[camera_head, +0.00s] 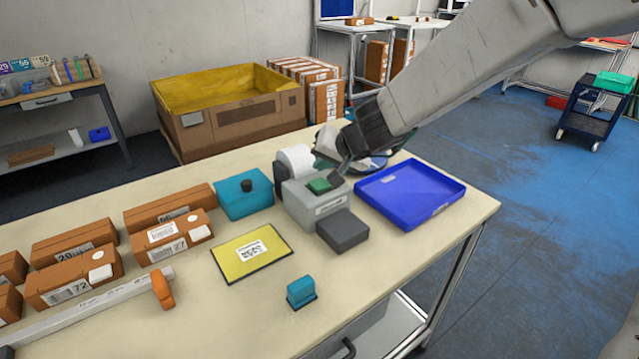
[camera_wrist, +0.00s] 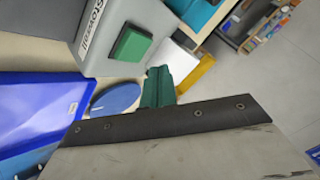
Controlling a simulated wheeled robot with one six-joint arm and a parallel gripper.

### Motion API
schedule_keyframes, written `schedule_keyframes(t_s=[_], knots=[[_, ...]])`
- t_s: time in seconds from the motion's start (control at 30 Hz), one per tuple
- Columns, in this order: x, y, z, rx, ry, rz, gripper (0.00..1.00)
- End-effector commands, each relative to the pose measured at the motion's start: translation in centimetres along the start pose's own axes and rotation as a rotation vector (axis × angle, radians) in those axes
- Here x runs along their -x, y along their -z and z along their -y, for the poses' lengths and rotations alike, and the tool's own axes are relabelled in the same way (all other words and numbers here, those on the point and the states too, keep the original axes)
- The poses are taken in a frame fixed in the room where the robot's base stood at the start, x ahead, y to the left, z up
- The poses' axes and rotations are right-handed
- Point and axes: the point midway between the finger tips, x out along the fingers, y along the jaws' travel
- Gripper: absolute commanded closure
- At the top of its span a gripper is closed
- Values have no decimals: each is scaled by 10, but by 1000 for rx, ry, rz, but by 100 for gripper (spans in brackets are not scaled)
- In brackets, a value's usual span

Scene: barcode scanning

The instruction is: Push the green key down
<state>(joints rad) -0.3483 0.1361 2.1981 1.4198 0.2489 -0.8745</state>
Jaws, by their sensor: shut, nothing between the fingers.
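The green key (camera_head: 319,186) is a square button on top of a grey box-shaped device (camera_head: 312,208) standing on the table. In the wrist view the green key (camera_wrist: 131,43) shows at the upper left, on the grey device's face (camera_wrist: 105,25). My gripper (camera_head: 341,172) is shut and empty, with its tip just right of and behind the key in the head view. The tip looks close to the key, but I cannot tell whether it touches. The key is in plain sight, and I cannot tell whether it is pressed in.
A blue tray (camera_head: 412,192) lies right of the device, and a dark grey block (camera_head: 343,230) stands in front. A white roll (camera_head: 296,159) and teal box (camera_head: 244,193) are at its left. A yellow pad (camera_head: 240,262) lies front left. The table's front right is clear.

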Motion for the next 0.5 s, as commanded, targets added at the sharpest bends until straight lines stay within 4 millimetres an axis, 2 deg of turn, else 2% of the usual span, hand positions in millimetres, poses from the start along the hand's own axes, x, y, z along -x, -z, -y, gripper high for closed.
schedule_keyframes(t_s=[0.2, 0.5], knots=[[-11, -8, -8, -1, -1, 1, 100], [-14, -10, -10, 1, -1, -1, 100]])
